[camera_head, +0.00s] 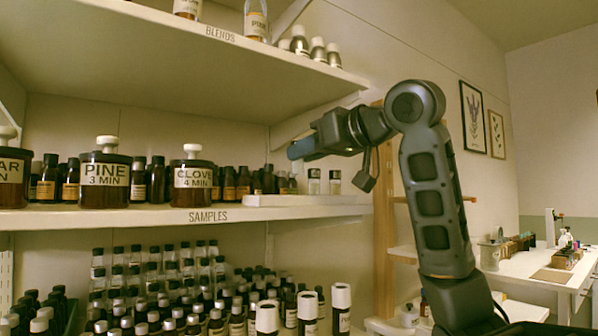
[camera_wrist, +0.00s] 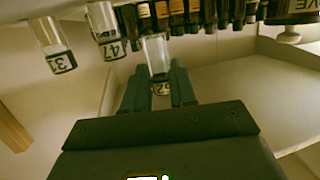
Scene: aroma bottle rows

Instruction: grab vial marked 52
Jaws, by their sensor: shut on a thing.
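My gripper (camera_wrist: 158,90) is shut on a clear glass vial (camera_wrist: 156,54), with one dark finger on each side. Its label sits between the fingers and is partly hidden; the digits that show look like 52. In the head view my gripper (camera_head: 292,151) is above the samples shelf, near its right end. The held vial cannot be made out clearly there. I cannot tell whether it touches the shelf.
Two labelled vials, marked 47 (camera_wrist: 108,45) and 31 (camera_wrist: 54,58), stand beside the held one, on a low white riser (camera_head: 308,200). Dark bottles (camera_wrist: 205,14) stand in a row close by. A clove jar (camera_head: 193,178) is to the left. The blends shelf (camera_head: 190,52) hangs above.

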